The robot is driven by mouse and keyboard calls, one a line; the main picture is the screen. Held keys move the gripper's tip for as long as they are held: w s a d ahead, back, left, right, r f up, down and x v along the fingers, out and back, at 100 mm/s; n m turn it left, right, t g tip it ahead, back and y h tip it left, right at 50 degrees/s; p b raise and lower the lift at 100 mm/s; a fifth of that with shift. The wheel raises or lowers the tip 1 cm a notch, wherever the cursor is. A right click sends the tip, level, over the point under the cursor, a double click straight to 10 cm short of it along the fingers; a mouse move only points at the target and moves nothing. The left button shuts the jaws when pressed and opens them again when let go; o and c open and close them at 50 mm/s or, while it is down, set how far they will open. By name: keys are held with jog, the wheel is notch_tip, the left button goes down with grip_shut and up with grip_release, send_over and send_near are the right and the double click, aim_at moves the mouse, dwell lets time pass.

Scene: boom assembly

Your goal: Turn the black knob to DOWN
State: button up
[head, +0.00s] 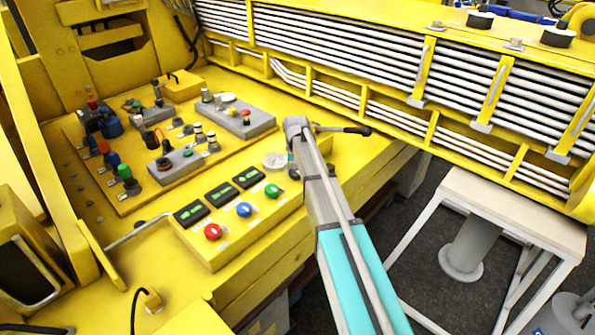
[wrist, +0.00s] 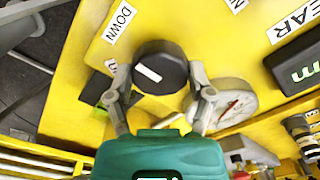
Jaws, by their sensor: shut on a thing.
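The black knob (wrist: 168,75) sits on the yellow panel in the middle of the wrist view, with a white mark (wrist: 148,73) on its face. The mark is on the left part of the face and slants up to the left. The DOWN label (wrist: 119,22) lies up and left of the knob. My gripper (wrist: 161,88) is shut on the knob, one finger at each side. In the head view my gripper (head: 293,158) is at the panel's right end, and the arm hides most of the knob.
A round gauge (wrist: 236,104) is close by the right finger. Red (head: 213,231), blue (head: 244,209) and green (head: 272,190) knobs line the panel front, below dark displays (head: 220,194). A black-ended lever (head: 357,130) sticks out behind the gripper. A white-topped stand (head: 515,210) is at right.

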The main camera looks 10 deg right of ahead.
jog(key=o, duration=1.1)
jog(key=shift+w, duration=0.15)
jog(key=shift+s, duration=0.2)
jog(key=s+n, duration=0.2)
jog(key=s, duration=2.7)
jog(key=shift+d, duration=0.3)
